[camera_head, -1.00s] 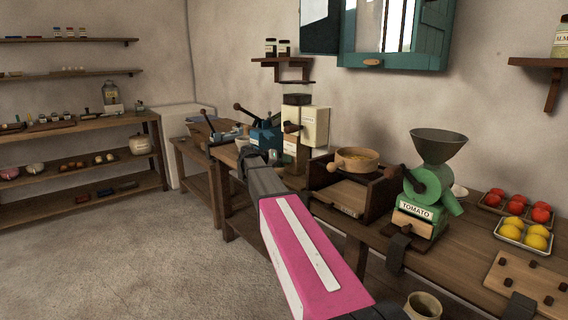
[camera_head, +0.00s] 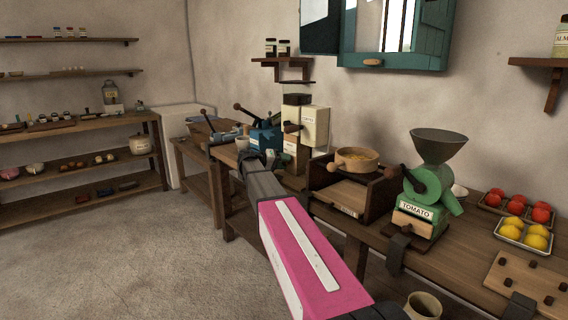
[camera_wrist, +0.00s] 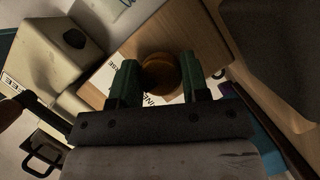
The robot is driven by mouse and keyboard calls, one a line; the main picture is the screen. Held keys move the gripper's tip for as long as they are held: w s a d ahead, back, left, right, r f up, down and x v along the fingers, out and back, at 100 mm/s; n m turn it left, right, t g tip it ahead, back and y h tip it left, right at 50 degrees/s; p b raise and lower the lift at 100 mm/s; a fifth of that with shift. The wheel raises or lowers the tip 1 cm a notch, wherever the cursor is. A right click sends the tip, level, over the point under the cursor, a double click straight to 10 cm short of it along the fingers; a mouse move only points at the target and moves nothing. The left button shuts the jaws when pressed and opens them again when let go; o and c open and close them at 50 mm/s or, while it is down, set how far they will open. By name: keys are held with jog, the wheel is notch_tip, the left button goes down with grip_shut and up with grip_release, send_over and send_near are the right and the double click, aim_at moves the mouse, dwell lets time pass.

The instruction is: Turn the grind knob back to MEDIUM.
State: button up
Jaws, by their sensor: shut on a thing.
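The grind knob (camera_wrist: 163,76) is a round amber-brown knob in the wrist view. It sits in front of a white label plate (camera_wrist: 106,80) on a wooden panel (camera_wrist: 195,35). Only parts of the printed words show, ending in "RSE" and "INE". The knob's pointer and the MEDIUM mark cannot be made out. My gripper (camera_wrist: 158,78) has its green fingers on either side of the knob and is shut on it. In the head view, the cream-and-wood grinder (camera_head: 315,126) stands on the bench, and my arm hides the knob.
A cream box (camera_wrist: 60,45) with a dark round hole is close on the left in the wrist view. In the head view, a blue machine (camera_head: 265,136) stands left of the grinder. A wooden tray box (camera_head: 345,195) and a green tomato mill (camera_head: 432,185) stand to the right.

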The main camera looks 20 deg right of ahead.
jog(key=o, duration=0.9)
jog(key=a+r, duration=0.2)
jog(key=a, duration=0.8)
jog(key=shift+s+a, duration=0.25)
jog(key=shift+a, duration=0.1)
